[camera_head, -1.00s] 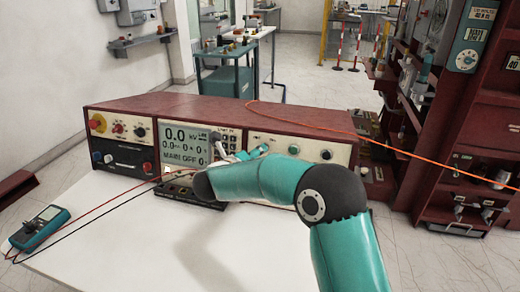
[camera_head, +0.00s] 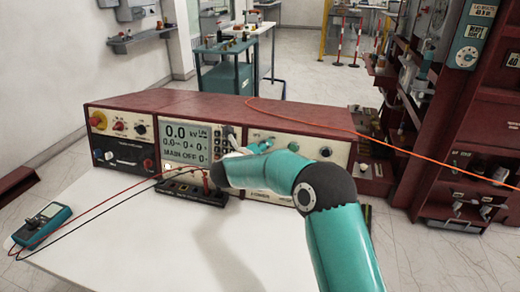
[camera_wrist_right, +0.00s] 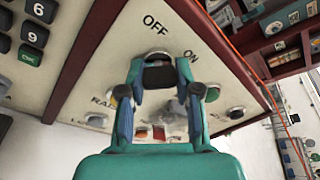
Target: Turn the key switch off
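The key switch (camera_wrist_right: 157,54) shows in the right wrist view as a silver round mount on the pale panel, just below the "OFF" label, with "ON" printed to its right. A black key head (camera_wrist_right: 160,77) sits in front of it and fills the gap between my right gripper's fingertips (camera_wrist_right: 160,70), which appear shut on it. In the head view my right gripper (camera_head: 240,152) is at the console's (camera_head: 190,104) front panel, right of the display (camera_head: 186,142), which reads 0.0 kV and "MAIN OFF". The arm hides part of the panel there. My left gripper is not in view.
A white table (camera_head: 130,245) spreads in front of the console, mostly bare. A teal multimeter (camera_head: 42,225) lies at its left, with red and black leads running to a dark terminal block (camera_head: 190,188). An orange cable (camera_head: 400,159) crosses the console top to the right.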

